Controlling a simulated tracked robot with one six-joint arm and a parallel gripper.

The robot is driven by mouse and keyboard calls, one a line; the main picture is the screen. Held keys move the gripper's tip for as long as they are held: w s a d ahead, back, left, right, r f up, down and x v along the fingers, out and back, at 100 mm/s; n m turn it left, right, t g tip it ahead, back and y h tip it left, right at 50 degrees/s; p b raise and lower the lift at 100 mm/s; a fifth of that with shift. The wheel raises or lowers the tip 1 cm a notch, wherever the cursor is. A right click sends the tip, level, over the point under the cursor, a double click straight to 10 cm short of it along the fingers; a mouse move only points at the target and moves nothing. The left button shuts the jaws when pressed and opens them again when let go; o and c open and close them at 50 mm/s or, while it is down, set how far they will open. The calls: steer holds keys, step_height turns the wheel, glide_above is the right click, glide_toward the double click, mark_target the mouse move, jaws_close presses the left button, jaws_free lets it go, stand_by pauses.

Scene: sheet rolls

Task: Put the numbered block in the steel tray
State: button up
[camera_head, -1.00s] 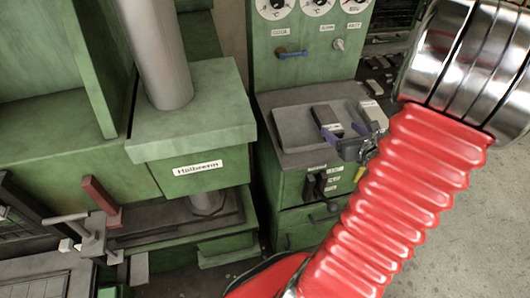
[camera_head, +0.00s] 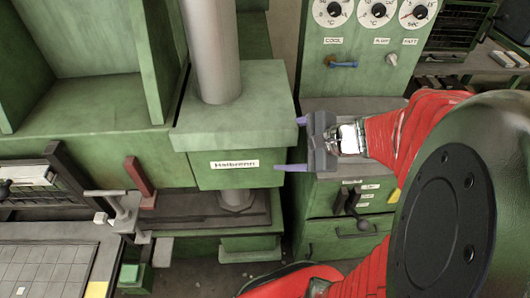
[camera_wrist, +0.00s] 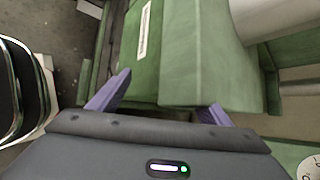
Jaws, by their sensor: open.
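I cannot make out the numbered block in either current view.
A green panel with gauges (camera_head: 375,40) stands behind my gripper. The press column (camera_head: 212,50) rises at its left. A gridded plate (camera_head: 50,265) and a red lever (camera_head: 140,183) are at lower left. Small blocks lie on a bench (camera_head: 480,68) at the right.

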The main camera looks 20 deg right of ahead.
steer(key=s+a+r+n+g+h, duration=0.1)
steer(key=s+a+r+n+g, duration=0.1)
steer(key=s+a+n+g, duration=0.5)
steer(key=s+r+n+t+h, duration=0.4)
steer(key=n, duration=0.8)
steer(key=shift+a+r+n+h, duration=0.3)
steer(key=shift+a+r+n, duration=0.05)
steer(key=shift+r+n, duration=0.05)
